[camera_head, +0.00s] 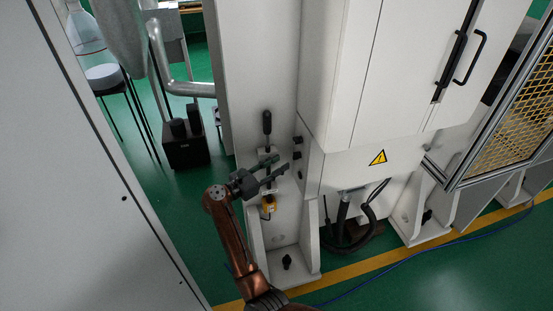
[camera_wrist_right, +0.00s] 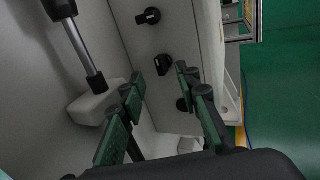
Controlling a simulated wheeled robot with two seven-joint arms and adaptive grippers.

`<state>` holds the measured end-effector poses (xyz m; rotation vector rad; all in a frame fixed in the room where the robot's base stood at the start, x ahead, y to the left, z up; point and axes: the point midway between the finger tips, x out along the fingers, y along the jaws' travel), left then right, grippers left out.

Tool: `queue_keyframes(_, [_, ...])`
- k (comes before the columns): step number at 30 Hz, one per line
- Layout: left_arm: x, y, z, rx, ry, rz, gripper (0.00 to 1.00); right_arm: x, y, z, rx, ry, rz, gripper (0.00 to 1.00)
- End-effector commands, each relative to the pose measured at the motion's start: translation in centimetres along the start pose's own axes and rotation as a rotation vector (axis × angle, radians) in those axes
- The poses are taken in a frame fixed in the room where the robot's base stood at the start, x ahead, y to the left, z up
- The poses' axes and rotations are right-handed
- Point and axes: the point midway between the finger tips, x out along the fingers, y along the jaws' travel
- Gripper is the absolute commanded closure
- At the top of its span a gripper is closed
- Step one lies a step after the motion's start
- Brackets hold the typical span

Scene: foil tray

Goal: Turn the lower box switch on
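Dark rotary switches sit in a column on the side face of a white box. In the right wrist view the top switch (camera_wrist_right: 148,16) is a round knob with its grip roughly sideways. Below it is a second dark switch (camera_wrist_right: 163,64) with a blocky grip. A further dark round part (camera_wrist_right: 183,105) below is partly hidden by a finger. In the head view the switches (camera_head: 297,141) are small dark shapes. My right gripper (camera_head: 280,164) is open and empty, its green-padded fingers (camera_wrist_right: 160,78) pointing at the second switch, one either side in the picture. My left gripper is out of view.
A lever with a black handle (camera_head: 267,122) stands beside the switches; its rod (camera_wrist_right: 82,48) is left of the fingers. A white cabinet (camera_head: 376,90) with a warning sign stands right, with black cables (camera_head: 342,222) below it. A yellow mesh guard (camera_head: 515,110) is farther right.

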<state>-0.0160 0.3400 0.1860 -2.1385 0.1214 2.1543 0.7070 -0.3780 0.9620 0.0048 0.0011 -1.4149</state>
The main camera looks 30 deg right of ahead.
Motion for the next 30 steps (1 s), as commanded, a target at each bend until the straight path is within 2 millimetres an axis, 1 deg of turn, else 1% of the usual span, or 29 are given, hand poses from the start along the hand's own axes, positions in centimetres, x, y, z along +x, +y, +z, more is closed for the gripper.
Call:
queue_keyframes(1, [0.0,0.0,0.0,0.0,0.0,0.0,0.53,1.0,-0.1,0.1,0.0,-0.003,-0.002,0.7])
queue_keyframes(6, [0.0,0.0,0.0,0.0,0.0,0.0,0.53,3.7,-0.1,0.1,-0.002,-0.004,-0.001,0.7])
queue_keyframes(9, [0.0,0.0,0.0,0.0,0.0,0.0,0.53,4.9,-0.1,0.1,-0.003,-0.004,-0.001,0.7])
queue_keyframes(12, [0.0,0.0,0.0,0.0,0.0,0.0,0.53,5.7,-0.1,0.1,-0.003,-0.004,0.0,0.7])
queue_keyframes(15, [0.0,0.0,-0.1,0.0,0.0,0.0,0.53,6.0,0.0,0.1,-0.003,-0.004,0.0,0.7])
queue_keyframes(22, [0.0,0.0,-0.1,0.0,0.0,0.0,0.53,6.1,0.0,0.1,-0.003,-0.004,0.001,0.7])
queue_keyframes(30, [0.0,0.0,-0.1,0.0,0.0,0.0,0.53,6.0,0.0,0.1,-0.003,-0.004,0.001,0.88])
